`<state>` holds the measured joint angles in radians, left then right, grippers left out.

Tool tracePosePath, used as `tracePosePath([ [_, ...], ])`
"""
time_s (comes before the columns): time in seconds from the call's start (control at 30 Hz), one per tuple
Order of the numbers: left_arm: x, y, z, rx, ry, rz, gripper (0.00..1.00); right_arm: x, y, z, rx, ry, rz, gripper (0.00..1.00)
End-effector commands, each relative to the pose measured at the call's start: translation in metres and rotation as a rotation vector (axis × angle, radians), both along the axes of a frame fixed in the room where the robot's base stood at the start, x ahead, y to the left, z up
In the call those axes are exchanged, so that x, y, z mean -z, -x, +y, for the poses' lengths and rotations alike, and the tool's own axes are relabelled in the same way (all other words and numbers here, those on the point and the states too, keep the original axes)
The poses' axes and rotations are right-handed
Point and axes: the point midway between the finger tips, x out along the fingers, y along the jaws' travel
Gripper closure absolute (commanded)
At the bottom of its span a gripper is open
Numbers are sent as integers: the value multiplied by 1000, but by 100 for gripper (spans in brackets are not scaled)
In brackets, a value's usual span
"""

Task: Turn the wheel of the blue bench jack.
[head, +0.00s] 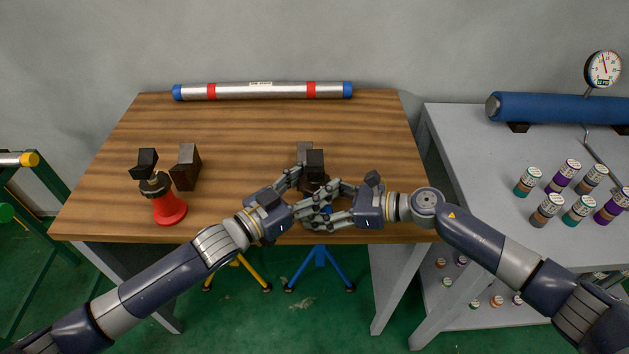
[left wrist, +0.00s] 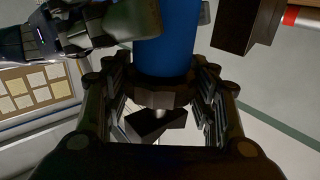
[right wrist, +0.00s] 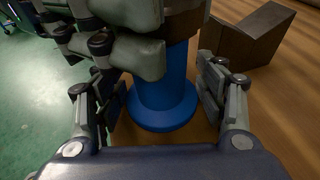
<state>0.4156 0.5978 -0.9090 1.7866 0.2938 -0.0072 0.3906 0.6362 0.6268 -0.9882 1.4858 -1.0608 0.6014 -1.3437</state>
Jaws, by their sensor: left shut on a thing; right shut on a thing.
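The blue bench jack stands near the front edge of the table, mostly hidden by my grippers in the head view; its dark top block (head: 315,160) shows above them. Its blue body (right wrist: 160,90) and round foot show in the right wrist view. The dark wheel (left wrist: 160,92) sits between the blue body and the top block in the left wrist view. My left gripper (head: 312,190) is shut on the wheel, with a finger on each side. My right gripper (head: 325,206) is shut on the blue body, lower down. The two grippers' fingers overlap closely.
A red jack (head: 168,208) with a dark top stands at the table's left, beside a dark block (head: 187,166). Another dark block (right wrist: 243,38) stands behind the blue jack. A pipe (head: 262,91) lies along the back. The table's middle is clear.

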Motion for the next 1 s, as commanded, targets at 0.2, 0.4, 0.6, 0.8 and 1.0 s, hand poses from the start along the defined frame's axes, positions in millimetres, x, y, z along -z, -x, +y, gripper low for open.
tracePosePath([
  [0.2,-3,4,-5,-102,19,2,71,0,1,2,-4,-2,1,48],
  [0.4,-4,3,-4,-213,19,1,71,0,2,2,-4,-3,2,48],
  [0.6,-4,2,-2,-302,16,-1,71,0,2,2,-4,-2,2,48],
  [0.8,-3,1,0,-341,10,0,71,1,2,2,-4,-1,2,48],
  [1.0,-2,1,1,-343,5,0,71,1,2,2,-4,-1,2,48],
])
